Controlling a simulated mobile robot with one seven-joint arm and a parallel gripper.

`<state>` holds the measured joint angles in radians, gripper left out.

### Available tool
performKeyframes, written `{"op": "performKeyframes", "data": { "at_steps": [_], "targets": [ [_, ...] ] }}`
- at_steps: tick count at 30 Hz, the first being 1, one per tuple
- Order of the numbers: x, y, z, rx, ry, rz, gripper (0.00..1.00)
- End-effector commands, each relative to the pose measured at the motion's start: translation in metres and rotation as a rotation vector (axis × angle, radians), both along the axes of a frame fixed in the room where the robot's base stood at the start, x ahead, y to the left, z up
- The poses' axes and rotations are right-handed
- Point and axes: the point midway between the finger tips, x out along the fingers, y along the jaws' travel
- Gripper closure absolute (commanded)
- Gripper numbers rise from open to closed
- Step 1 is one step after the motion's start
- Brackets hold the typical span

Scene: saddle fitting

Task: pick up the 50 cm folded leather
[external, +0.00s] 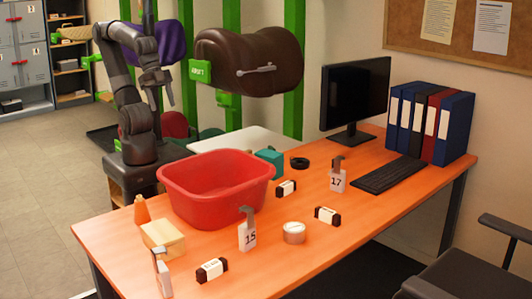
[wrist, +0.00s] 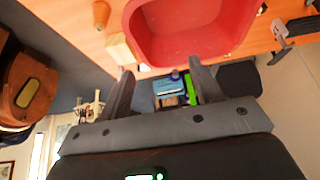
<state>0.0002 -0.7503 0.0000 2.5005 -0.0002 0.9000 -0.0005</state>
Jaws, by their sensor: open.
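Several small dark brown folded pieces with white paper bands lie on the orange desk; these look like the folded leathers. One is near the front edge (external: 211,270), one right of the round tin (external: 327,215), and one right of the red tub (external: 286,188). The print on their bands is too small to read, so I cannot tell which is 50 cm. My gripper (external: 165,97) is raised behind the desk, left of the brown saddle, apart from all of them. It is open and empty; its fingers also show in the wrist view (wrist: 161,84).
The red tub (external: 214,197) stands on the desk between my arm and the pieces. Numbered tags 15 (external: 247,236) and 17 (external: 337,180), a tan block (external: 163,239), a tin (external: 293,232), keyboard (external: 388,175) and monitor (external: 355,95) also stand there. The desk's right front is clear.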

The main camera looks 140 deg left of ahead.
Motion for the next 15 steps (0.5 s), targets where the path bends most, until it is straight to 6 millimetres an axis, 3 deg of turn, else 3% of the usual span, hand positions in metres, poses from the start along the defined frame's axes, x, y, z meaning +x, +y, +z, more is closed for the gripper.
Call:
{"op": "performKeyframes", "data": {
  "at_steps": [10, 15],
  "targets": [
    [0.003, 0.001, 0.001, 0.001, 0.001, 0.000, 0.48],
    [0.029, 0.005, 0.012, 0.008, 0.011, 0.004, 0.48]
  ]
}}
